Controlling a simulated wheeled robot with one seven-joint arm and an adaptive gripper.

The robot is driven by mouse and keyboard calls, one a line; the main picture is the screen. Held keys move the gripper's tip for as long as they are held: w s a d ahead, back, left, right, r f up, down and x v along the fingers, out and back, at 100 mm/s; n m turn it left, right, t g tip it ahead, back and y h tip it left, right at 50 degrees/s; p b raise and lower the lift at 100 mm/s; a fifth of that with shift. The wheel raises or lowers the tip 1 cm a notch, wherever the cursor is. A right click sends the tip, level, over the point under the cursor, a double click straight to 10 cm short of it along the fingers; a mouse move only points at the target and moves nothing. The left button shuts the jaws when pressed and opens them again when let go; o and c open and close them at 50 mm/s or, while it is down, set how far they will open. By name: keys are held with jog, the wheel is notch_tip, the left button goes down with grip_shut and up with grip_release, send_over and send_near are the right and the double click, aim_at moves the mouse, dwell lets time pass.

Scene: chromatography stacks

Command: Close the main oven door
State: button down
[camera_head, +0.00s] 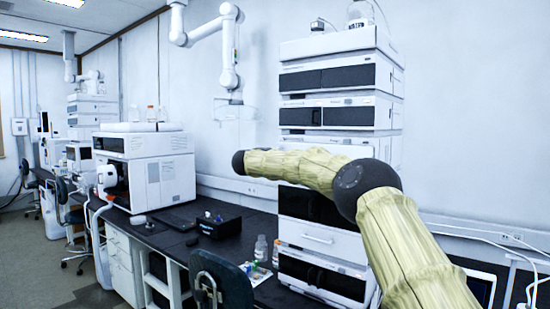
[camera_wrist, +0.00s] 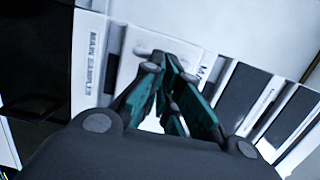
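The right-hand chromatography stack (camera_head: 337,48) stands on the bench. My arm crosses its middle, and I cannot make out the main oven door there. In the wrist view my gripper (camera_wrist: 170,70) has its teal-padded fingers drawn together at the tips, with nothing seen between them. They are in front of a pale panel (camera_wrist: 136,42); I cannot tell whether they touch it. A label reading "MAIN SAMPLER" (camera_wrist: 91,45) is to the left, and another starting "MA" is partly hidden by the fingers. The gripper does not show in the head view.
A dark chair (camera_head: 222,280) stands in front of the bench. Small bottles (camera_head: 261,248) and a black box (camera_head: 219,226) are on the bench left of the stack. A large white instrument (camera_head: 172,177) stands farther left. Open floor lies at lower left.

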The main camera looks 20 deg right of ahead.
jog(key=shift+s+d+r, duration=0.1)
jog(key=shift+d+r, duration=0.2)
